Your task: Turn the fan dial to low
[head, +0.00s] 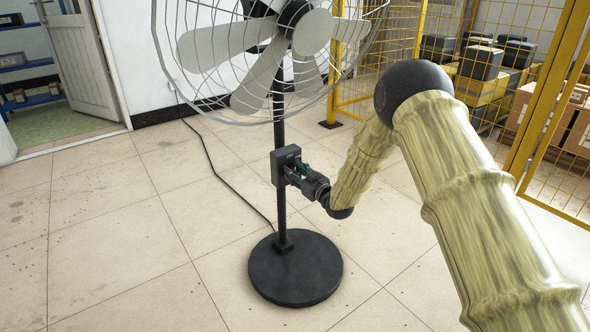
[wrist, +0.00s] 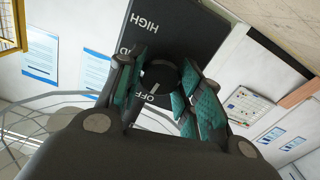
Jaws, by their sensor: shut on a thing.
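The standing fan (head: 281,125) has a dark control box (head: 278,165) on its pole. In the wrist view the box's black panel (wrist: 185,28) reads HIGH at the top and OFF near the dial, with another label partly hidden by a finger; the lettering is upside down. The round dark dial (wrist: 160,75) sits between my teal-padded fingers. Its white pointer mark faces the OFF label. My gripper (head: 292,171) is at the front of the box, also seen in the wrist view (wrist: 160,82), shut on the dial. A LOW label is not visible.
The fan's round base (head: 296,284) stands on the tiled floor, with a cable (head: 213,165) running to the wall. A yellow mesh fence (head: 400,45) with boxes behind it is at the right. An open door (head: 84,68) is at the left. The floor around the base is clear.

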